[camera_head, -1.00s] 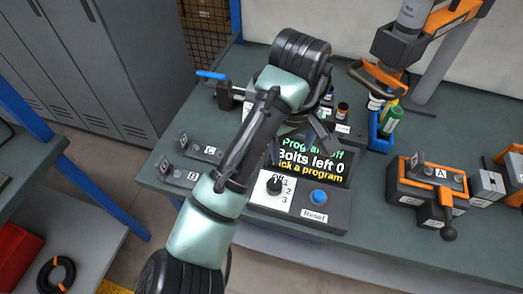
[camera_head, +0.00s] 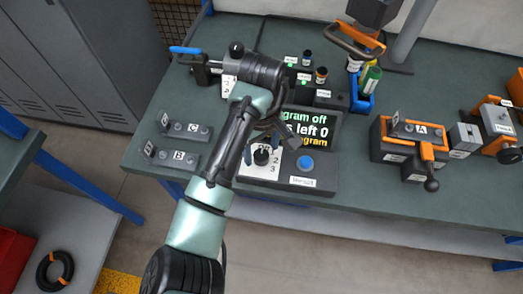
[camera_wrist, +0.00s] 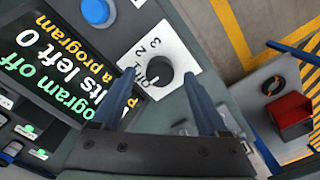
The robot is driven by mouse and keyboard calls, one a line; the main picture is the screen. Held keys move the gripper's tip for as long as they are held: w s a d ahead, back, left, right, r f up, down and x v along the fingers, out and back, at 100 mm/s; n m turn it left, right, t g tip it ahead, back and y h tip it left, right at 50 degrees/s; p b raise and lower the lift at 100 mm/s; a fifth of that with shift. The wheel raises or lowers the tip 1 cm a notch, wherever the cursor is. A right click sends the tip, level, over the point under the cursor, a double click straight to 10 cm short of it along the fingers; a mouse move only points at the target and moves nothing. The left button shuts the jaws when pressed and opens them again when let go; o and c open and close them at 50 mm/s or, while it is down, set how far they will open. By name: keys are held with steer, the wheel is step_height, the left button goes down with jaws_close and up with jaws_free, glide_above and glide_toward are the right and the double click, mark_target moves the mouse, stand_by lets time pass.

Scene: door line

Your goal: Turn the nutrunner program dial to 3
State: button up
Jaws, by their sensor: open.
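The program dial (camera_head: 262,157) is a black round knob on a white plate marked off, 1, 2 and 3, at the front left of the dark control box. In the wrist view the dial (camera_wrist: 153,72) lies between my two open fingers, with a pointer near the off mark. My gripper (camera_wrist: 160,88) is open and empty; its fingertips reach either side of the dial in the picture, but touch or height cannot be told. In the head view my gripper (camera_head: 273,133) is just behind the dial, partly hidden by my arm. The screen (camera_head: 312,128) reads program off, bolts left 0.
A blue reset button (camera_head: 305,163) sits right of the dial. Fixtures B and C (camera_head: 180,143) lie to the left. Fixture A (camera_head: 410,145) stands to the right. A tool with a blue lever (camera_head: 200,65) and small bottles are behind. The bench is clear between the box and fixture A.

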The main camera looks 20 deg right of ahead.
steer(key=shift+f, duration=0.7)
jaws_close()
